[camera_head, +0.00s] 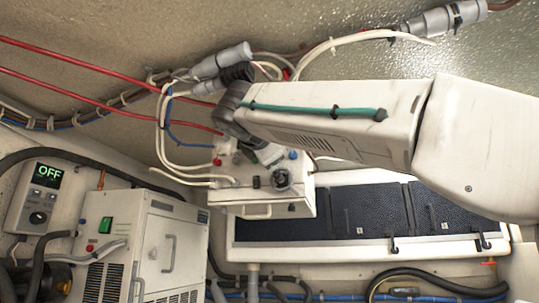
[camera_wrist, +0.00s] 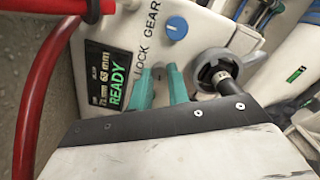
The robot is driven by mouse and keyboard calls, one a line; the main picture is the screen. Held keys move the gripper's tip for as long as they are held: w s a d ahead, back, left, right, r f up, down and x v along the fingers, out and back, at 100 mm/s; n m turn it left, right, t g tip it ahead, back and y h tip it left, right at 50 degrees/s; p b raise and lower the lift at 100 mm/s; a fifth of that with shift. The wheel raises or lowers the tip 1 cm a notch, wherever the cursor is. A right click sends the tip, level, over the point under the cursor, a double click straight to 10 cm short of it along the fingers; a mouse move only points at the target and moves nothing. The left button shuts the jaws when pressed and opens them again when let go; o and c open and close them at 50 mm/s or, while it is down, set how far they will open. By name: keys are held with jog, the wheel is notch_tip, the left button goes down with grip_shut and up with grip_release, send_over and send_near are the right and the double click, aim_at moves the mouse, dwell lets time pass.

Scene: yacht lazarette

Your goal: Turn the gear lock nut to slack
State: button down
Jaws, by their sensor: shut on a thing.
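In the wrist view, the two teal fingers of my gripper (camera_wrist: 160,88) reach down to the white panel of a box and stand on either side of a small grey nut-like part (camera_wrist: 158,72). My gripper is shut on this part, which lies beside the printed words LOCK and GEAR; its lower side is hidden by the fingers. In the head view, my gripper (camera_head: 268,157) is at the white box (camera_head: 240,211) under the arm, and its fingertips cannot be made out. The panel display (camera_wrist: 106,75) shows READY in green and a reading that looks like 68 mm.
A red hose (camera_wrist: 38,95) runs down the left. Pale cables (camera_head: 172,140) hang beside the box. A white cabinet (camera_head: 150,235) stands at lower left.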

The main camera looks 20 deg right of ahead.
dwell(0.3)
jog(key=c, duration=1.3)
grip_release()
jog(key=shift+c, duration=0.2)
jog(key=v, duration=0.8)
jog(key=shift+w, duration=0.1)
